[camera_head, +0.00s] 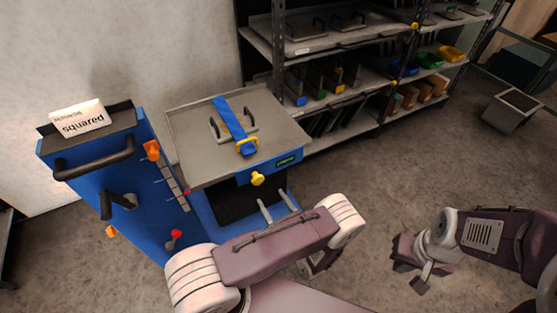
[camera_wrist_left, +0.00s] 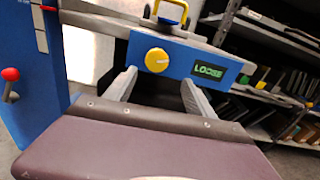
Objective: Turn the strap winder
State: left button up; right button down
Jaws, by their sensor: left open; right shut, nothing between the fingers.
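The strap winder appears to be the round yellow knob (camera_head: 257,179) on the blue front panel of a die cart. It also shows in the left wrist view (camera_wrist_left: 157,60), beside a small display (camera_wrist_left: 208,71) reading "LOOSE". A blue strap (camera_head: 231,119) runs over the grey die plate (camera_head: 190,150) to a yellow buckle (camera_head: 247,146). My left gripper (camera_head: 278,206) is open and empty, just below and in front of the knob. In the left wrist view its fingers (camera_wrist_left: 160,92) point toward the panel, below the knob and apart from it. My right gripper (camera_head: 414,268) is shut and empty, over the floor at right.
The blue cart's upright (camera_head: 125,175) at left carries a black handle, a red-knobbed lever (camera_head: 176,235) and a sign (camera_head: 79,118). A shelf rack (camera_head: 380,110) with dies and bins stands behind. Floor at right is clear around a low box (camera_head: 512,110).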

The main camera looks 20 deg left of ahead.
aim_at(259, 181)
pick_arm(q)
jog(key=x, duration=0.5)
jog(key=r+x, duration=0.1)
jog(key=x, duration=0.2)
jog(key=shift+s+a, duration=0.1)
jog(key=shift+a, duration=0.4)
jog(key=shift+m, duration=0.3)
jog(key=c, duration=1.3)
